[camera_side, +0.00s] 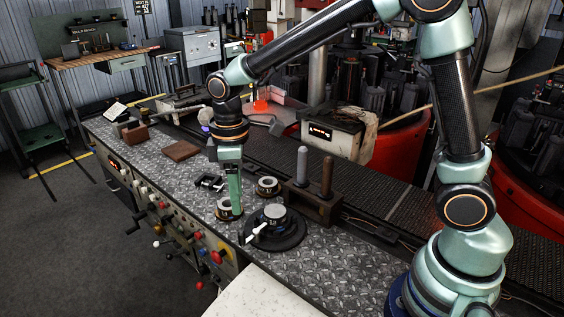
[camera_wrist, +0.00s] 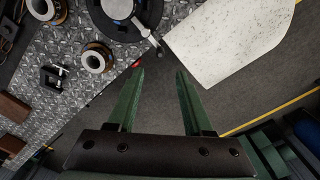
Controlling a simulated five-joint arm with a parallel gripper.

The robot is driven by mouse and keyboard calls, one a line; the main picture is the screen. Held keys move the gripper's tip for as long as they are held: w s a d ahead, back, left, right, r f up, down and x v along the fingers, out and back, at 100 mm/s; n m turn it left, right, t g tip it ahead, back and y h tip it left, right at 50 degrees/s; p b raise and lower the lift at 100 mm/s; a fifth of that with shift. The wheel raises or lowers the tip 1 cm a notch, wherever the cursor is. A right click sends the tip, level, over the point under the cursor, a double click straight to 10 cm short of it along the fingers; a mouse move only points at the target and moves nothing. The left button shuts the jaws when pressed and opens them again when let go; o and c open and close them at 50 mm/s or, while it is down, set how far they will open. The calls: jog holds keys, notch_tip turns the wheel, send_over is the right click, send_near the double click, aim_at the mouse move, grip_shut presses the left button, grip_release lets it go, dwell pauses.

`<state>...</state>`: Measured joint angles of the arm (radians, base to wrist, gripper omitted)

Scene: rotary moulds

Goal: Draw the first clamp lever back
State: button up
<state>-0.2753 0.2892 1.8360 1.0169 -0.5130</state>
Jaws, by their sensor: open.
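A round black mould (camera_side: 290,240) with a silver top stands on the patterned metal bench. A pale clamp lever (camera_side: 256,232) sticks out from its near left side. In the wrist view the mould (camera_wrist: 105,24) is at the top edge, partly cut off, and the lever (camera_wrist: 146,31) points down and right from it. My gripper (camera_side: 236,212) points down to the left of the mould. In the wrist view my gripper (camera_wrist: 159,71) is open and empty, its fingertips apart from the lever and just below its end.
Two ring-shaped pieces (camera_side: 268,186) (camera_wrist: 97,57) and a small black clamp (camera_side: 209,182) lie nearby. A brown block with two upright pegs (camera_side: 318,200) stands behind the mould. A white slab (camera_side: 268,293) lies at the front. A dark conveyor runs behind.

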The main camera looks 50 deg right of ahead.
aim_at(241, 232)
notch_tip(241, 232, down, 11)
jog(key=shift+f, duration=0.1)
dwell(0.3)
grip_shut()
